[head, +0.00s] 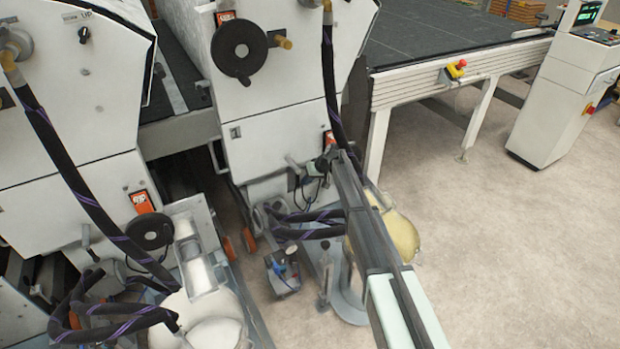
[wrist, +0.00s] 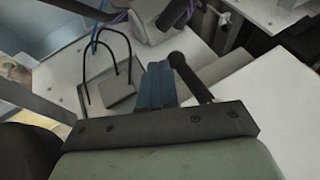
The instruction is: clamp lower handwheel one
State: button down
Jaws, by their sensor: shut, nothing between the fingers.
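My gripper (head: 328,164) is at the lower front of the right machine unit, below an orange label (head: 329,140). In the wrist view its blue fingers (wrist: 158,82) are shut and empty. A lever with a black round knob (wrist: 176,58) stands just right of the fingertips; I cannot tell whether they touch. A small grey lever (head: 292,163) shows left of my gripper in the head view. No lower handwheel shows clearly on this unit; my arm covers that spot. The left unit has a black lower handwheel (head: 149,231).
A black upper handwheel (head: 239,48) sits on the right unit. Black hoses (head: 330,80) hang close to my gripper. Thin cables (wrist: 105,50) loop near the fingers. A pump (head: 283,270) stands below.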

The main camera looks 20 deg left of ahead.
aim_at(299, 184)
jog(key=shift+s+a+f+g+y, duration=0.2)
jog(key=shift+g+y, duration=0.1)
jog(key=shift+y, duration=0.1)
dwell(0.4)
jog(key=shift+s+a+f+m+g+y, duration=0.3)
jog(key=shift+s+a+m+g+y, duration=0.1)
jog(key=shift+s+a+g+y, duration=0.35)
jog(key=shift+s+a+f+g+y, duration=0.1)
jog(key=shift+s+a+g+y, duration=0.15)
jog(key=shift+a+y, duration=0.1)
jog(key=s+a+m+g+y, duration=0.1)
jog(key=y, duration=0.1)
jog(key=s+a+r+m+g+y, duration=0.1)
jog(key=y, duration=0.1)
jog(key=s+a+r+g+y, duration=0.1)
jog(key=y, duration=0.1)
jog(key=shift+m+g, duration=0.3)
jog(key=shift+m, duration=0.1)
jog(key=shift+r, duration=0.1)
dwell(0.4)
